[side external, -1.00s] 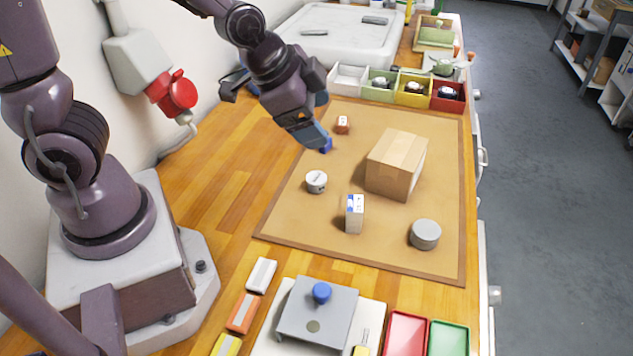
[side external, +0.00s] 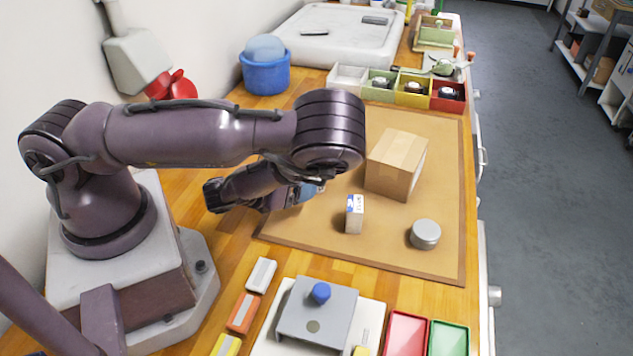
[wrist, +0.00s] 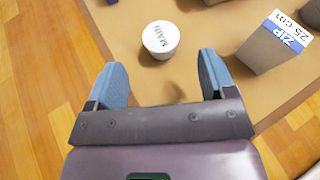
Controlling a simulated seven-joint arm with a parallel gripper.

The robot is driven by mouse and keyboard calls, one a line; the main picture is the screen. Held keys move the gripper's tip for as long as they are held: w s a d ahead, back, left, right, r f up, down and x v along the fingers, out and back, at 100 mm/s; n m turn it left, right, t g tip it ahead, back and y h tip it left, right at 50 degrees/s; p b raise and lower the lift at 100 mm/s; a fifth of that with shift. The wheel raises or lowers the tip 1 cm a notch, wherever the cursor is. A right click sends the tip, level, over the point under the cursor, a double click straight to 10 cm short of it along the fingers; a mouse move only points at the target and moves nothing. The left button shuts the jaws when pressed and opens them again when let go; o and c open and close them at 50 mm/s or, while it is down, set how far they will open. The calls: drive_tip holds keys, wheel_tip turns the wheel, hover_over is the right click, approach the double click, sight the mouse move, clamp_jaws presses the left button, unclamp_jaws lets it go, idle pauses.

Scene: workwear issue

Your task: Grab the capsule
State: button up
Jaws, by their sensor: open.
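A small white round tub (wrist: 160,38) with dark lettering lies just ahead of my open fingertips in the wrist view, roughly centred between them. It seems to be the capsule, though its name is not shown in full. In the side view my arm hides it. My gripper (wrist: 162,72) has blue fingers spread apart with nothing between them. In the side view my gripper (side external: 312,191) is low over the left part of the tan mat, partly hidden by my arm.
A white and blue zip box (side external: 354,214) stands right of my gripper. A blue bin (side external: 264,76) and coloured compartments (side external: 411,96) stand at the back.

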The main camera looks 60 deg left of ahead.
drive_tip(key=shift+s+m, duration=0.15)
drive_tip(key=shift+m, duration=0.45)
drive_tip(key=shift+a+f+t, duration=0.1)
drive_tip(key=shift+t, duration=0.2)
drive_tip(key=x, duration=0.7)
drive_tip(key=shift+w, duration=0.25)
drive_tip(key=c, duration=1)
